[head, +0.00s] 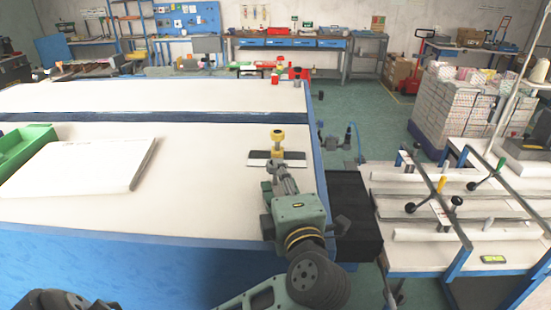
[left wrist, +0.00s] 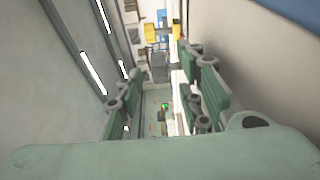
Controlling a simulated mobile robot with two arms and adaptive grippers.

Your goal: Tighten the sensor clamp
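My left gripper (head: 280,172) is over the right end of the white table and points toward the back of the room. In the left wrist view its two fingers (left wrist: 162,102) stand apart with nothing between them. Just beyond it in the head view is a yellow knob (head: 277,135) above a dark and white strip (head: 262,160). The arm partly hides that strip, and I cannot tell whether the gripper touches it. I cannot tell which part is the sensor clamp. My right gripper does not show.
The large white table (head: 200,195) has a blue edge. A white slab (head: 85,165) and a green tray (head: 22,147) lie at its left. A rack of white bars (head: 430,235) with a small green display (head: 493,259) stands at the right. Stacked boxes (head: 450,105) are behind it.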

